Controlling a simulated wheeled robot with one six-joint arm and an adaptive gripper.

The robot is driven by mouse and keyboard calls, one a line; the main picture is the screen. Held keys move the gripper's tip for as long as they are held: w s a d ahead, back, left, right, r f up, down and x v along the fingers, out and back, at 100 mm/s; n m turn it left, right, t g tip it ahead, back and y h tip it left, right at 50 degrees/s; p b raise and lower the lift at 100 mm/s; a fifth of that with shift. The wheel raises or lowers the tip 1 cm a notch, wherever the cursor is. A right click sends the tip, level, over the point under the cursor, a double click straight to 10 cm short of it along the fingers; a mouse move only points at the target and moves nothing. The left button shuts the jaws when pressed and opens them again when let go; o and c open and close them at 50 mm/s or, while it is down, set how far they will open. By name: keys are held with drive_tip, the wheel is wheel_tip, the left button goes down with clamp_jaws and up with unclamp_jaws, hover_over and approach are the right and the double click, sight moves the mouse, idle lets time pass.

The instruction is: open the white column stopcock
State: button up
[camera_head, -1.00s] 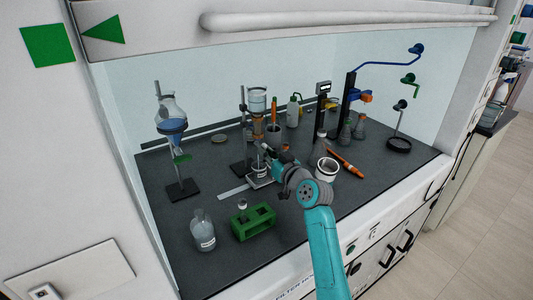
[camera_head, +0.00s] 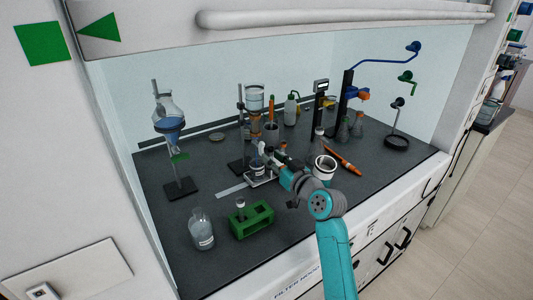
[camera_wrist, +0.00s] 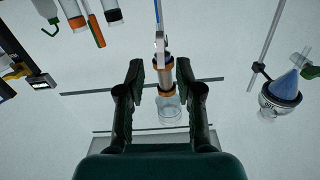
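The glass column (camera_head: 255,101) stands clamped on a stand in the hood, with clear glass above and an amber section below. In the wrist view, which is upside down, the column (camera_wrist: 166,77) shows between my fingers with orange bands. The small white stopcock (camera_wrist: 160,46) is on its narrow outlet end, just beyond the fingertips. My gripper (camera_wrist: 160,68) is open, one finger on each side of the column, with no contact visible. In the head view my gripper (camera_head: 270,153) is in front of the column's lower part, and the stopcock is hard to make out there.
A balance (camera_head: 262,178) with a small vessel sits under the column. A green rack (camera_head: 252,220) and a glass bottle (camera_head: 201,232) are in front. A white container (camera_head: 324,169) is right of my gripper.

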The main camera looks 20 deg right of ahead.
drive_tip(key=v, duration=0.7)
idle(0.4)
